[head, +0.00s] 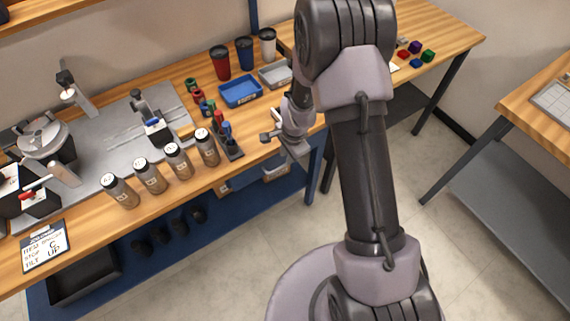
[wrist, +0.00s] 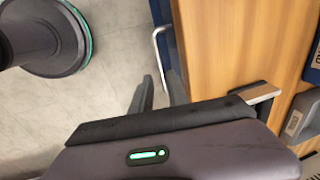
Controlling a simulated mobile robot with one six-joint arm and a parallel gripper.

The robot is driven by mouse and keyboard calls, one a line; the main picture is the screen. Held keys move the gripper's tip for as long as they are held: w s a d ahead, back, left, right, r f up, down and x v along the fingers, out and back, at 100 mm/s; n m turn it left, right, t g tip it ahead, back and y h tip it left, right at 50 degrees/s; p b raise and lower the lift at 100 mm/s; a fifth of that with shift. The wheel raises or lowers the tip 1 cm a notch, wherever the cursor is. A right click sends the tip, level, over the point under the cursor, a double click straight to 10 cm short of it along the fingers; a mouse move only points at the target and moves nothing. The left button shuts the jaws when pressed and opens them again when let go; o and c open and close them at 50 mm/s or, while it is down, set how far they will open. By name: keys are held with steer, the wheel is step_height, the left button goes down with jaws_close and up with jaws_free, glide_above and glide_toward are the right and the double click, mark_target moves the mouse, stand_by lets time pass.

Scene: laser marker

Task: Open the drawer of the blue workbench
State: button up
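The blue workbench has a wooden top (head: 80,238) and runs across the left of the head view. In the wrist view its wooden top (wrist: 225,50) is at the right, with a blue front (wrist: 163,12) along the edge. A pale curved drawer handle (wrist: 157,55) stands out from that front. My gripper (head: 284,147) is at the bench's front edge in the head view. In the wrist view, my gripper's two dark fingers (wrist: 161,88) are apart, with the handle's near end in line with the gap. Contact cannot be told. The drawer looks shut; my arm hides part of the front.
Several bottles (head: 178,160), a marker holder (head: 228,143), a blue tray (head: 240,92) and tumblers (head: 245,54) stand on the bench. A lower blue shelf (head: 130,275) holds a dark bin (head: 85,278). Another table (head: 540,110) stands right. Floor between is clear.

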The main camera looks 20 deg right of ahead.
mark_target(284, 165)
steer(key=f, duration=0.2)
steer(key=f+b, duration=0.1)
steer(key=f, duration=0.1)
steer(key=w+f+b, duration=0.1)
steer(key=shift+a+f, duration=0.2)
steer(key=shift+f, duration=0.2)
steer(key=shift+w, duration=0.1)
jaws_close()
stand_by(0.9)
